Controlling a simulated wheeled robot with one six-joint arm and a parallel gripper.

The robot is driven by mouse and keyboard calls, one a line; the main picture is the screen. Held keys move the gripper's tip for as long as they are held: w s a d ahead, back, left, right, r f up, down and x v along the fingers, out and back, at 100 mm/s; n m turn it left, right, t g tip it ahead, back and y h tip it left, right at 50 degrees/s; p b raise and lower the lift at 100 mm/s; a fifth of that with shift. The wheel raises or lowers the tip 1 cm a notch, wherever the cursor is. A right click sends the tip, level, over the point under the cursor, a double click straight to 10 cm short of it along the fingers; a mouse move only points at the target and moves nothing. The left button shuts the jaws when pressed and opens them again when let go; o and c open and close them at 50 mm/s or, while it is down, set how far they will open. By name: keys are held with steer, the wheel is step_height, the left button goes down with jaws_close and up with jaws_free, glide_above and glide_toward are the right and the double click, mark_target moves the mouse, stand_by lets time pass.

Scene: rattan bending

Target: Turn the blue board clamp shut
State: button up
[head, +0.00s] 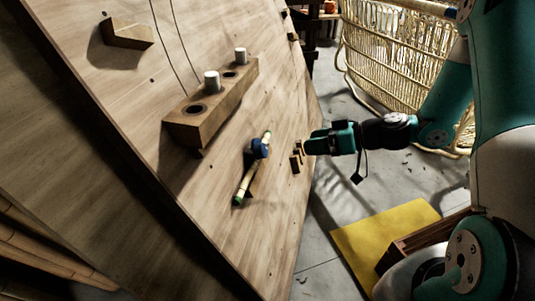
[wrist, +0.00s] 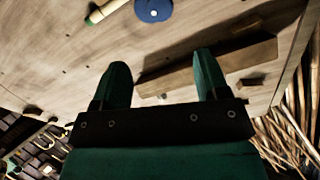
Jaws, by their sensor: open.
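The blue board clamp (head: 259,148) sits on the tilted wooden board (head: 285,215), over a pale rod with green ends (head: 240,192). In the wrist view the clamp shows as a blue disc (wrist: 153,9) at the top edge, partly cut off, with part of the rod to its left. My gripper (head: 307,147) is to the right of the clamp in the head view, apart from it. In the wrist view the two green fingers of my gripper (wrist: 162,68) are spread, with nothing held between them. Whether the clamp is open or shut cannot be told.
A wooden block with white pegs and holes (head: 205,110) stands out from the board, left of the clamp. Small wooden pieces (head: 297,157) are near my fingertips. A woven rattan piece (head: 400,60) stands behind my arm. A yellow mat (head: 375,240) lies on the floor.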

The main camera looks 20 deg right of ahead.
mark_target(265, 149)
steer(key=b+x, duration=0.3)
steer(key=x, duration=1)
steer(key=shift+a+b, duration=0.3)
steer(key=shift+b, duration=0.05)
steer(key=c, duration=0.9)
